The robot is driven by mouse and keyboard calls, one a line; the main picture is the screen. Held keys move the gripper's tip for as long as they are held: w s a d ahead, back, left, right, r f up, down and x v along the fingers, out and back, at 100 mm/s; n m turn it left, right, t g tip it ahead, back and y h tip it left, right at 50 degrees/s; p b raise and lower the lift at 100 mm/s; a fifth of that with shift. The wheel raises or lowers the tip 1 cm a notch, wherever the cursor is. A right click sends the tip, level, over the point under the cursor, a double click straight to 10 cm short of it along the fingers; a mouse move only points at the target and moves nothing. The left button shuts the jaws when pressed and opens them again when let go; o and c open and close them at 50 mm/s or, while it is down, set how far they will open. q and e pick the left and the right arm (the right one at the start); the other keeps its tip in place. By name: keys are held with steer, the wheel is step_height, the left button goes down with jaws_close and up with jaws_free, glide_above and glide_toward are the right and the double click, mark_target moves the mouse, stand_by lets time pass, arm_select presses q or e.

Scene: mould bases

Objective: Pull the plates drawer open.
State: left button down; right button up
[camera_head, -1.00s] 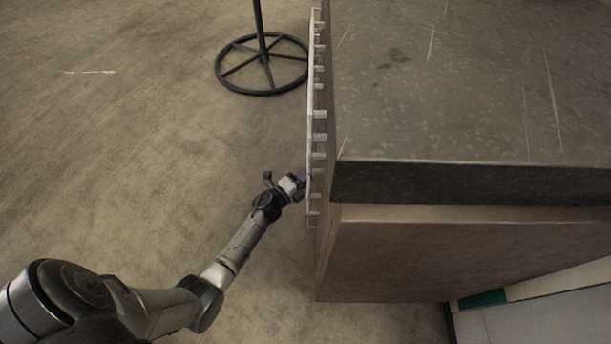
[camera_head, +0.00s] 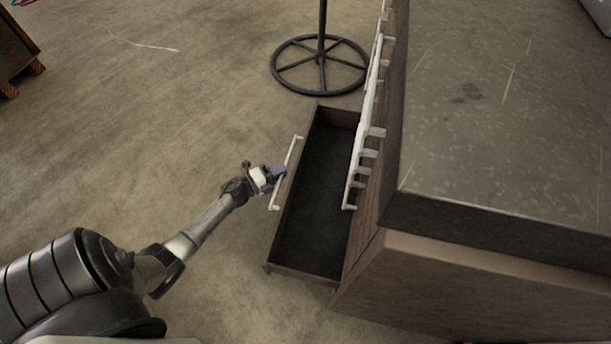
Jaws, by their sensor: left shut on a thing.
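A dark brown drawer (camera_head: 315,215) stands pulled out from the left side of the cabinet (camera_head: 450,285). Its inside looks empty, and a pale bar handle (camera_head: 292,158) runs along its front. My left gripper (camera_head: 277,172) is shut on that handle near its middle; the fingertips are small and partly hidden. No label shows which drawer this is. My right gripper is not in view.
Several more pale handles (camera_head: 362,140) line the cabinet side above the open drawer. A grey stone worktop (camera_head: 500,120) covers the cabinet. A round wheel-like stand base (camera_head: 320,67) is on the floor behind. Floor left of the drawer is clear.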

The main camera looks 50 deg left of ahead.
arm_select(q)
steer(key=s+a+b, duration=0.1)
steer(key=s+a, duration=0.7)
steer(key=a, duration=0.4)
steer(key=shift+b, duration=0.35)
steer(key=shift+s, duration=0.1)
steer(key=c, duration=1.1)
jaws_free()
steer(key=shift+o, duration=0.3)
steer(key=s+a+p, duration=0.2)
steer(key=s+p, duration=0.2)
steer(key=s, duration=0.9)
steer(key=shift+s+a, duration=0.2)
steer(key=shift+s, duration=0.15)
